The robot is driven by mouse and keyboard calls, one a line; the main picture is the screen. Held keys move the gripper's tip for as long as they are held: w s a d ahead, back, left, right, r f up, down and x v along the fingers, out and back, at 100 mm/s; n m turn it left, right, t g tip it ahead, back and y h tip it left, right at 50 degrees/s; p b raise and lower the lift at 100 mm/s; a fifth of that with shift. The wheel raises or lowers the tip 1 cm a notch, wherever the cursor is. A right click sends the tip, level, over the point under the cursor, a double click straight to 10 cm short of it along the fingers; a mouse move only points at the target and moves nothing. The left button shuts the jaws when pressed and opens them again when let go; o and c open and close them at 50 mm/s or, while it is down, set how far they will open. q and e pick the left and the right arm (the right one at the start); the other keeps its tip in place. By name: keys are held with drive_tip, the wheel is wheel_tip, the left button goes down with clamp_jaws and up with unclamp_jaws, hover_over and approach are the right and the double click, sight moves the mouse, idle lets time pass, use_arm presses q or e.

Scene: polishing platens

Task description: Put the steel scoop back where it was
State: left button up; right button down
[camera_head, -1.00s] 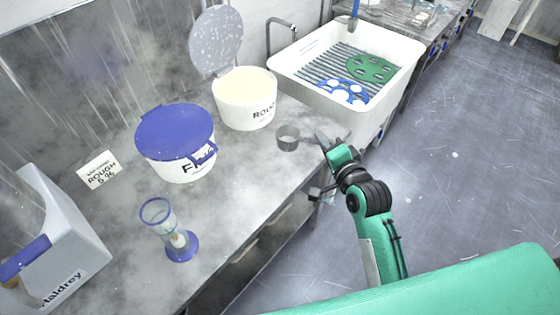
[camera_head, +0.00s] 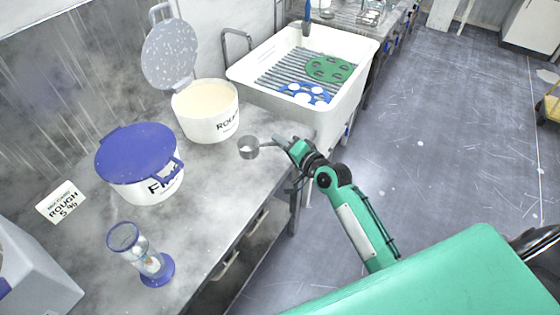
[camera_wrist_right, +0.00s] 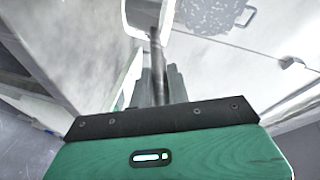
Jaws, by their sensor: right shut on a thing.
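The steel scoop (camera_head: 249,148) is a small round metal cup with a short handle, over the bench near the open ROUGH tub. My right gripper (camera_head: 285,143) is shut on its handle. In the right wrist view the handle runs up from between the fingers (camera_wrist_right: 158,88) to the scoop's cup (camera_wrist_right: 145,16) at the top edge. The ROUGH tub (camera_head: 207,124) is white, holds pale powder, and its speckled grey lid (camera_head: 170,54) stands tilted up behind it. My left gripper is not in view.
A white tub with a blue lid (camera_head: 137,152) stands left of the ROUGH tub. A blue-ended sand timer (camera_head: 148,262) and a ROUGH 5 % card (camera_head: 60,201) are on the bench (camera_head: 205,200). A white sink (camera_head: 340,103) with green and blue discs lies beyond.

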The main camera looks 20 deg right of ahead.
wheel_tip(320, 180, down, 8)
drive_tip(key=shift+f+b, duration=0.1)
drive_tip(key=shift+b, duration=0.25)
drive_tip(key=shift+f, duration=0.2)
drive_tip(key=c, duration=1.3)
unclamp_jaws()
drive_tip(key=shift+c, duration=0.2)
drive_tip(key=shift+r, duration=0.1)
drive_tip(key=shift+r, duration=0.25)
drive_tip(key=b+v, duration=0.2)
drive_tip(key=v, duration=1)
